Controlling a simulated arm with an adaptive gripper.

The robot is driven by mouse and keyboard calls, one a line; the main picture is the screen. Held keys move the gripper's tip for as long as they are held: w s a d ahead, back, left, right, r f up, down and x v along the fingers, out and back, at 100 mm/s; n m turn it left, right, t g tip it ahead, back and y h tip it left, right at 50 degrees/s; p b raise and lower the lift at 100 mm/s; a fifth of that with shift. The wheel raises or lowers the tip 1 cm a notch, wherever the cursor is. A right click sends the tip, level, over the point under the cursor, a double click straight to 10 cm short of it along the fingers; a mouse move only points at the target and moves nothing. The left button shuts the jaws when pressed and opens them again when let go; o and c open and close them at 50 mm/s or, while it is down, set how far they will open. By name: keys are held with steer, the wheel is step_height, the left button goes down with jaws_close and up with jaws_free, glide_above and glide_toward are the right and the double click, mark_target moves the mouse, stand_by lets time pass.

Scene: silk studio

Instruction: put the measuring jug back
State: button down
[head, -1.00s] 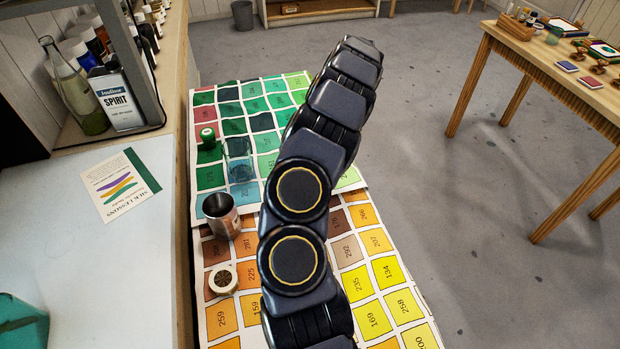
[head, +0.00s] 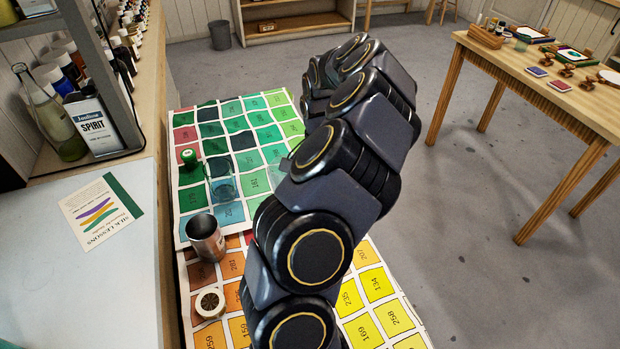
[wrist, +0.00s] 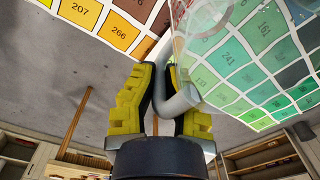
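The measuring jug (wrist: 205,40) shows in the wrist view as a clear vessel with reddish marks and a thick grey handle (wrist: 182,102). My gripper (wrist: 163,85), with yellow ridged fingers, is shut on this handle, one finger on each side. Colour charts lie beyond and below the jug. In the head view my arm hides the gripper and nearly all of the jug; only a small glassy edge (head: 285,165) shows beside the arm, and I cannot tell surely that it is the jug.
On the charts (head: 262,104) stand a clear glass vessel (head: 221,182), a green-capped jar (head: 190,160), a metal cup (head: 206,238) and a small round pot (head: 210,303). A shelf with bottles (head: 48,115) stands left. A wooden table (head: 560,95) is at right.

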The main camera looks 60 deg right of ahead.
steer(key=shift+w+d+f, duration=0.75)
steer(key=shift+d+f, duration=0.65)
steer(key=shift+d, duration=0.3)
steer(key=shift+w+d+f, duration=0.7)
steer(key=shift+d+f, duration=0.7)
steer(key=shift+d, duration=0.3)
steer(key=shift+w+d+f, duration=0.75)
steer(key=shift+d+f, duration=0.65)
steer(key=shift+d, duration=0.3)
steer(key=shift+w+f, duration=0.1)
steer(key=shift+f, duration=1.55)
steer(key=shift+f, duration=0.15)
steer(key=c, duration=1.2)
jaws_free()
steer(key=shift+o, duration=0.2)
step_height(320, 180, up, 12)
